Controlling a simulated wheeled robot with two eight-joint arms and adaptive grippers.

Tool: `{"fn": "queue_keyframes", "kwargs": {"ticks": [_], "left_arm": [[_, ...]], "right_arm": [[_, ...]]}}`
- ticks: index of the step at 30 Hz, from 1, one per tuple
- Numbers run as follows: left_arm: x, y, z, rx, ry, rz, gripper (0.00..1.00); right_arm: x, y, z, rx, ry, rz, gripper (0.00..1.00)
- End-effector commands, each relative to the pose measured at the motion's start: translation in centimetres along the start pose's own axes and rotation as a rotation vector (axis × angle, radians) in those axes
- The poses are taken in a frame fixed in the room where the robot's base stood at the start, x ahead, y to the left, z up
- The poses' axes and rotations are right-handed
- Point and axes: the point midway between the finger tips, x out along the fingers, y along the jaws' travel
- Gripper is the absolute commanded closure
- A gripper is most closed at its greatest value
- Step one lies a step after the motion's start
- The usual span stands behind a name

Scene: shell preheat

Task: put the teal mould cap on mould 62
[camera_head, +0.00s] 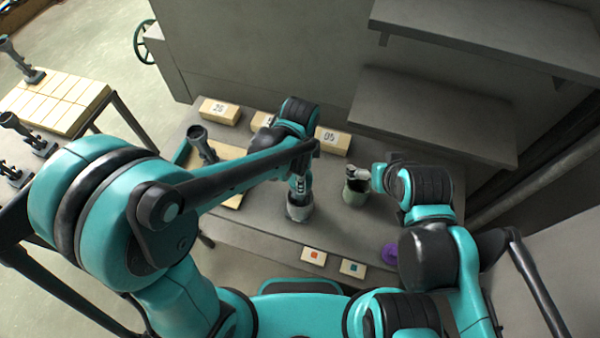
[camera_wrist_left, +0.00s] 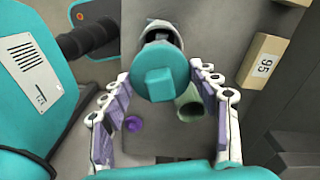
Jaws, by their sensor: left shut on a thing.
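The teal mould cap (camera_wrist_left: 160,76), with a square knob, sits between the fingers of my left gripper (camera_wrist_left: 160,88). In the head view my left gripper (camera_head: 299,187) is low over a grey open pot (camera_head: 299,208). In the left wrist view that pot (camera_wrist_left: 161,30) shows behind the cap, which hides part of it; I cannot tell whether they touch. My right gripper (camera_head: 359,174) is at a green pot (camera_head: 354,196), its fingers near the rim; their opening is unclear. No number is legible on either pot.
Numbered blocks (camera_head: 220,111) line the back of the grey table, one partly hidden by my left arm. A purple disc (camera_head: 390,252) lies at the front right. Small blocks with an orange (camera_head: 313,256) and a teal (camera_head: 353,268) square lie at the front edge. Shelves (camera_head: 440,110) overhang the back right.

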Motion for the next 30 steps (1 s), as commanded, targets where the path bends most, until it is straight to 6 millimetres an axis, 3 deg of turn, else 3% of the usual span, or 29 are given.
{"fn": "queue_keyframes", "kwargs": {"ticks": [6,7,8,18,30], "left_arm": [[0.5,0.0,0.0,0.0,0.0,0.0,0.67],[0.5,0.0,0.0,0.0,0.0,0.0,0.37],[0.5,0.0,0.0,0.0,0.0,0.0,0.31],[0.2,0.0,0.0,0.0,0.0,0.0,0.31],[-3.2,0.0,0.0,0.0,0.0,0.0,0.31]], "right_arm": [[0.4,0.0,0.3,0.0,0.0,0.0,0.03],[0.4,0.0,0.3,0.0,0.0,0.0,0.03],[0.4,0.0,0.2,0.0,0.0,0.0,0.03],[0.2,0.0,0.1,0.0,0.0,0.0,0.03],[-1.9,0.0,-1.3,0.0,0.0,0.0,0.03]]}}
